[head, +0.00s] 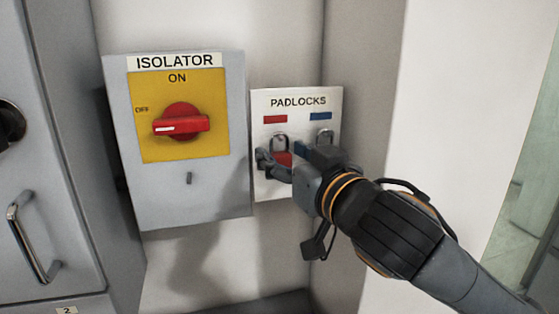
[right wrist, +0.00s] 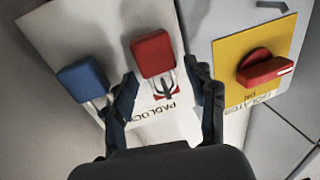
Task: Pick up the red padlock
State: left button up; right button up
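The red padlock (head: 284,159) hangs by its shackle on the white padlocks board (head: 273,183), below a red label. My right gripper (head: 280,152) is in front of it and hides part of its body. In the right wrist view the red padlock (right wrist: 153,52) shows between and just beyond the fingertips of my right gripper (right wrist: 161,78). The fingers are open, one on each side, with visible gaps to the padlock. Whether the fingers reach to its depth is hard to tell. My left gripper is not in view.
A blue padlock (right wrist: 82,80) hangs beside the red one, close to one finger; my gripper mostly hides it in the head view. The isolator box (head: 190,205) with a red rotary switch (head: 181,122) stands left of the board. A grey cabinet (head: 60,150) is at the far left.

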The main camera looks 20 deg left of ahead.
jog(key=c, duration=0.9)
jog(key=shift+r, duration=0.1)
jog(key=shift+r+b, duration=0.35)
jog(key=shift+r, duration=0.2)
jog(key=shift+r+b+v, duration=0.3)
jog(key=shift+b+v, duration=0.1)
jog(key=shift+v, duration=2.6)
jog(key=shift+r+b+v, duration=0.25)
jog(key=shift+b+v, duration=0.2)
jog(key=shift+v, duration=2.55)
jog(key=shift+r+b+v, duration=0.3)
jog(key=shift+b+v, duration=0.1)
jog(key=shift+v, duration=2.6)
